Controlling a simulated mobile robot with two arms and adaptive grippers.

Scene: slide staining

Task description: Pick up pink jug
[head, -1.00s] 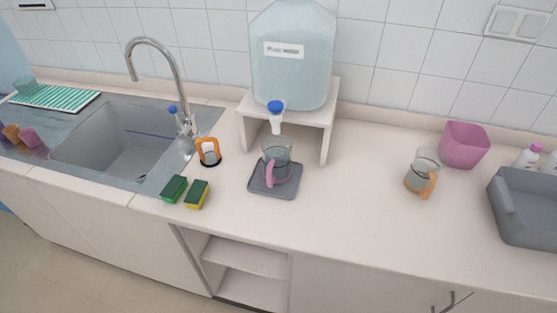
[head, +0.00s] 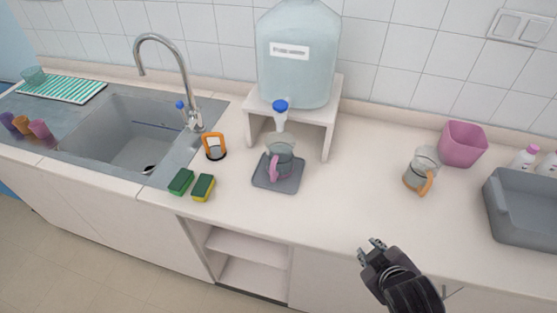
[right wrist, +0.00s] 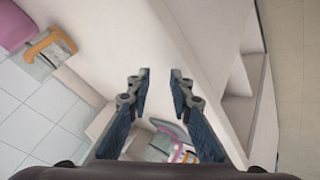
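The pink jug, a clear jug with a pink handle (head: 274,168), stands on a grey square tray (head: 290,185) under the tap of the water dispenser. In the right wrist view its pink handle (right wrist: 178,153) shows beyond the fingers, low in the picture. My right gripper (head: 371,247) is in front of the counter edge, to the right of the jug and well apart from it. In the right wrist view its two fingers (right wrist: 160,75) are spread with nothing between them. My left gripper is not in view.
The water dispenser (head: 297,75) stands on a white stand behind the jug. An orange-handled jug (head: 421,168) and a pink bin (head: 462,145) stand to the right, near a grey basin (head: 520,215). Sponges (head: 203,188) lie left of the tray. The counter between the jugs is clear.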

